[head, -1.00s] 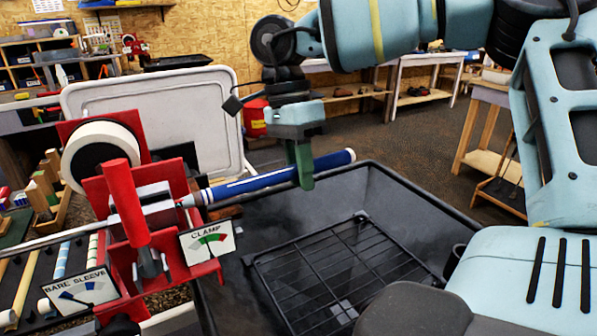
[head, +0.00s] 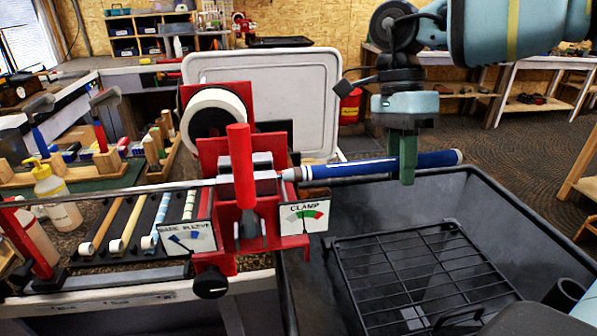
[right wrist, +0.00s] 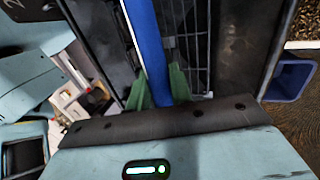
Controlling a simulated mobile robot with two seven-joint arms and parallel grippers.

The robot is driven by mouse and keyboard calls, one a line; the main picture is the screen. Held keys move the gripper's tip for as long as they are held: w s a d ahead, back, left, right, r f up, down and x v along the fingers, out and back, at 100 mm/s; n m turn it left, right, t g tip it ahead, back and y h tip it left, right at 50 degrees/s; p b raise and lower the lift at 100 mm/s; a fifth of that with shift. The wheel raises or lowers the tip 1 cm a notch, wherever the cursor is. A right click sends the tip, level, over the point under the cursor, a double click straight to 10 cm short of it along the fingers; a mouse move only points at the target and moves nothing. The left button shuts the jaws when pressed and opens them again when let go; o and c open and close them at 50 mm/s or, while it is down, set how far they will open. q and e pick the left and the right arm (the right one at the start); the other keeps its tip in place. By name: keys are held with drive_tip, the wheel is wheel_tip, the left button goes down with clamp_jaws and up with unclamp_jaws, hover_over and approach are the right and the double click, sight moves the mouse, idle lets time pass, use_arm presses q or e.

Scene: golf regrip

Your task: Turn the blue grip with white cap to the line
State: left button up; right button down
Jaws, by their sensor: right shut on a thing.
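The blue grip (head: 435,160) is on a club shaft and runs level out to the right from the red clamp (head: 240,190). A white line shows along its side near the clamp end. The white cap does not show clearly at its far end. My right gripper (head: 402,165) is shut on the grip, its green fingers on either side of it. In the right wrist view the grip (right wrist: 150,45) runs up from between the green fingers (right wrist: 160,90). My left gripper is not in view.
A "CLAMP" dial (head: 304,217) and a "BARE SLEEVE" dial (head: 187,239) hang at the clamp's front. A black tub (head: 480,185) with a wire rack (head: 415,265) stands below the grip. The bench at left holds several grips, a yellow-topped bottle (head: 55,195) and wooden racks.

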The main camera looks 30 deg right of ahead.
drive_tip(key=c, duration=1.2)
unclamp_jaws()
drive_tip(key=shift+o, duration=0.2)
drive_tip(key=b+v, duration=0.1)
drive_tip(key=v, duration=0.6)
drive_tip(key=shift+r, duration=0.4)
drive_tip(key=shift+w, duration=0.1)
